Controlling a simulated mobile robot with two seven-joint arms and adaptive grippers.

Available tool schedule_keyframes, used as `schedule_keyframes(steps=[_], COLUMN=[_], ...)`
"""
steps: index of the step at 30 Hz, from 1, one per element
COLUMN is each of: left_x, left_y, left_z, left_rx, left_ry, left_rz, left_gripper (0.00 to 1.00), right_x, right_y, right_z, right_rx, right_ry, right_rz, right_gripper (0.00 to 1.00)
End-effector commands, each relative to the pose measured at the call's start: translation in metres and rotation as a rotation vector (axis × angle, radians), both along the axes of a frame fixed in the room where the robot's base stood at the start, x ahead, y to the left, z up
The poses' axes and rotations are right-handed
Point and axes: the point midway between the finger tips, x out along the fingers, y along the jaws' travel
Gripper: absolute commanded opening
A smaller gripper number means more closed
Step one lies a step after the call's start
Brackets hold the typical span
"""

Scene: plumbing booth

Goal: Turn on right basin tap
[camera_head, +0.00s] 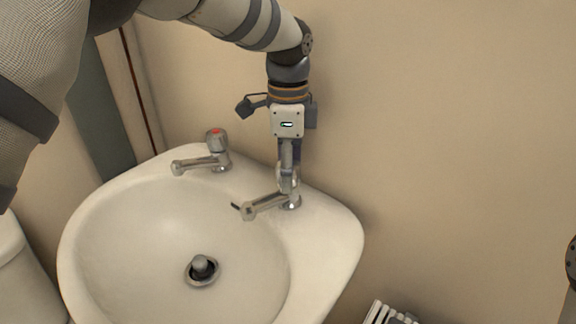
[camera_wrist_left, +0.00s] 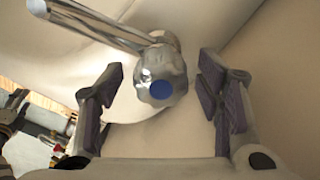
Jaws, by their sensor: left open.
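The right basin tap (camera_head: 268,205) is a chrome tap on the right side of the white basin (camera_head: 340,240). In the left wrist view its round handle (camera_wrist_left: 162,85) has a blue cap, and its spout (camera_wrist_left: 100,25) runs to the upper left. My left gripper (camera_head: 286,185) comes down from above over this tap and hides most of its handle in the head view. In the left wrist view my left gripper (camera_wrist_left: 160,95) is open, with one finger on each side of the handle and gaps visible at both sides. My right gripper is not in view.
A second chrome tap (camera_head: 205,155) with a red cap stands on the basin's left back edge. A plug (camera_head: 202,268) sits at the basin's drain. The beige wall (camera_head: 450,120) rises close behind. A white slatted object (camera_head: 388,313) is at the lower right.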

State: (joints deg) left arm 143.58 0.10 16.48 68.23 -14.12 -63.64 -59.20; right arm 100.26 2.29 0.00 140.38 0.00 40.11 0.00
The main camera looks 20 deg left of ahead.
Motion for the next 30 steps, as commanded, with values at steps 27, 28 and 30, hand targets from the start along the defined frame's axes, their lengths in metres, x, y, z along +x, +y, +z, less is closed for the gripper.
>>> schedule_keyframes(steps=[27,28,30], left_x=[0.0001,0.0001,-0.0001], left_y=[-0.0002,-0.0003,-0.0003], left_z=[0.0021,0.0022,0.0022], left_rx=[0.001,0.000,0.000], left_ry=[-0.002,-0.002,-0.001], left_rz=[0.146,0.170,0.230], left_gripper=[0.12,0.12,0.12], right_x=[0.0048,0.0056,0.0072], right_y=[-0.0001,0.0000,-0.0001], right_z=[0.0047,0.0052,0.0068], right_rx=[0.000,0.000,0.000], right_ry=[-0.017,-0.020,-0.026], right_rz=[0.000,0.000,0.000], right_gripper=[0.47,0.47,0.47])
